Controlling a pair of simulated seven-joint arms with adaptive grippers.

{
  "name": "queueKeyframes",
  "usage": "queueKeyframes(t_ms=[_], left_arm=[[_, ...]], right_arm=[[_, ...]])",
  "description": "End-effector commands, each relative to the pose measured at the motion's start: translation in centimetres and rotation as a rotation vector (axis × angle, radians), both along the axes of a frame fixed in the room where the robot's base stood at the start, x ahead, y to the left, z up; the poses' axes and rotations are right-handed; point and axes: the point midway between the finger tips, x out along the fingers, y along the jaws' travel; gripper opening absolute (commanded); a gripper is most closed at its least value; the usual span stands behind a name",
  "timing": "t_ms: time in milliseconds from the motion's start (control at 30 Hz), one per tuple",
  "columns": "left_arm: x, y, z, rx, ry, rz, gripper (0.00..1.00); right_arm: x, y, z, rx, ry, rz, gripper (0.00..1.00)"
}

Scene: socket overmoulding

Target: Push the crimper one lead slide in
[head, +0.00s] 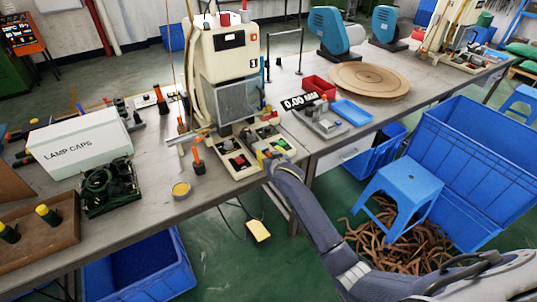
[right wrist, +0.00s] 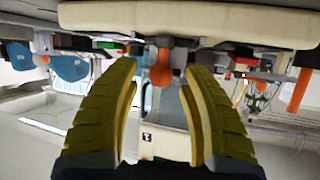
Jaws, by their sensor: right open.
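Crimper one (head: 222,52) is the cream machine marked 1 at the back edge of the bench's middle in the head view. Low control boxes (head: 237,160) with coloured buttons stand in front of it. My right gripper (head: 268,157) is at the right-hand box, its yellow fingers partly hidden by the wrist. In the right wrist view, my right gripper (right wrist: 162,100) is open, with an orange knob (right wrist: 161,70) showing between and beyond its fingers. Whether the knob belongs to the lead slide, or touches a finger, I cannot tell. My left gripper is out of view.
A LAMP CAPS box (head: 80,142), a dark green parts tray (head: 110,187) and an orange-handled tool (head: 198,160) stand left of the crimper. A red bin (head: 319,87), a blue tray (head: 351,112) and a round wooden disc (head: 368,79) are to the right.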

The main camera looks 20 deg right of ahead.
Motion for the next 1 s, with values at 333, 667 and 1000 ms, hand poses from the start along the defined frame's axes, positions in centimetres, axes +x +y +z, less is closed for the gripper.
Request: queueKeyframes(t_ms=[333, 667, 1000], left_arm=[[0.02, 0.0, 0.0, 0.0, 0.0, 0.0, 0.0], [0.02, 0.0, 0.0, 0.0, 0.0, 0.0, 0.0], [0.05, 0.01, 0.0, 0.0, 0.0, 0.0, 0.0]], right_arm=[[0.24, -0.02, -0.14, 0.0, 0.001, 0.0, 0.45], [0.22, -0.02, -0.14, 0.0, 0.001, 0.0, 0.16], [0.22, -0.03, -0.15, 0.0, 0.001, 0.0, 0.0]])
